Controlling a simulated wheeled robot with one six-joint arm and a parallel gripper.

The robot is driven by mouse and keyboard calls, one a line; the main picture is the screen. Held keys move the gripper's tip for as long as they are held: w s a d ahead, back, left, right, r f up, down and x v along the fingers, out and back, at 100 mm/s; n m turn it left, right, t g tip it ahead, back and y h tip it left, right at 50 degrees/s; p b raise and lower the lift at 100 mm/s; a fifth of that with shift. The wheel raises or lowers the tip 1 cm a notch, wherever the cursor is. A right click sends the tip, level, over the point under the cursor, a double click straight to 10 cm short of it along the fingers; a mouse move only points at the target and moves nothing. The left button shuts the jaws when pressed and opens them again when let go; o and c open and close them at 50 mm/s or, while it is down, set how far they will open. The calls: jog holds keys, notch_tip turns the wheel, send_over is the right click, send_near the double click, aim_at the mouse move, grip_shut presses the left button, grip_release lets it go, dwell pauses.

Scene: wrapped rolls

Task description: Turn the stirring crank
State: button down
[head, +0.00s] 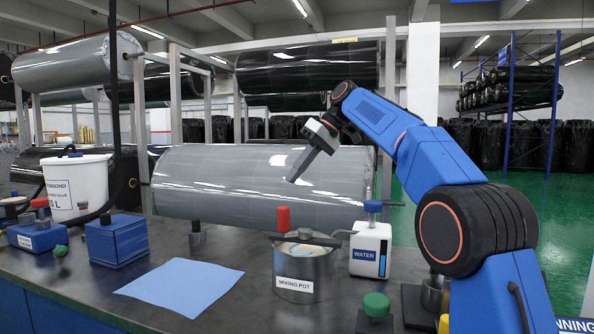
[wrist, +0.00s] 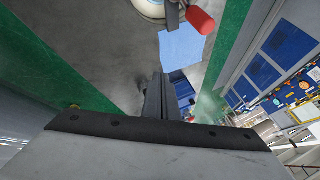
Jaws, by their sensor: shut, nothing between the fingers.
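The mixing pot (head: 294,284) stands on the dark workbench, a metal can with a white label. Its crank has an upright red handle (head: 283,217) on the left side of the pot's top. My gripper (head: 292,180) is shut and empty, above the handle in the head view and apart from it. In the wrist view the red handle (wrist: 201,20) is at the top edge, beside part of the pot (wrist: 150,9). The shut fingers (wrist: 162,95) point towards the middle there.
A white water container (head: 371,248) with a blue cap stands right of the pot. A blue cloth (head: 180,280) lies flat to the left. A green knob (head: 376,304) is in front at the right. A large grey wrapped roll (head: 260,185) lies behind.

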jog(key=shift+w+d+r, duration=0.1)
jog(key=shift+w+r, duration=0.1)
jog(key=shift+r, duration=0.05)
jog(key=c, duration=2.3)
grip_release()
jog(key=shift+r, duration=0.1)
jog(key=o, duration=0.5)
jog(key=shift+s+r, duration=0.1)
jog(key=shift+s, duration=0.05)
jog(key=o, duration=0.3)
jog(key=s+a+m+h, duration=0.1)
jog(key=s, duration=0.2)
jog(key=s+a+r+m+t+h, duration=0.1)
jog(key=s+m, duration=0.1)
jog(key=s, duration=0.2)
jog(key=s+a+r+m+t+h, duration=0.1)
jog(key=s+h, duration=0.1)
jog(key=s, duration=0.1)
jog(key=shift+s+a+r+m, duration=0.1)
jog(key=shift+s+a+m, duration=0.05)
jog(key=shift+a+m, duration=0.2)
jog(key=shift+o, duration=0.2)
jog(key=m+t+h, duration=0.3)
jog(key=m, duration=0.2)
send_near(284, 208)
jog(key=x, duration=1.1)
jog(key=shift+w+a+f, duration=0.15)
jog(key=shift+w+f, duration=0.15)
jog(key=shift+t, duration=0.3)
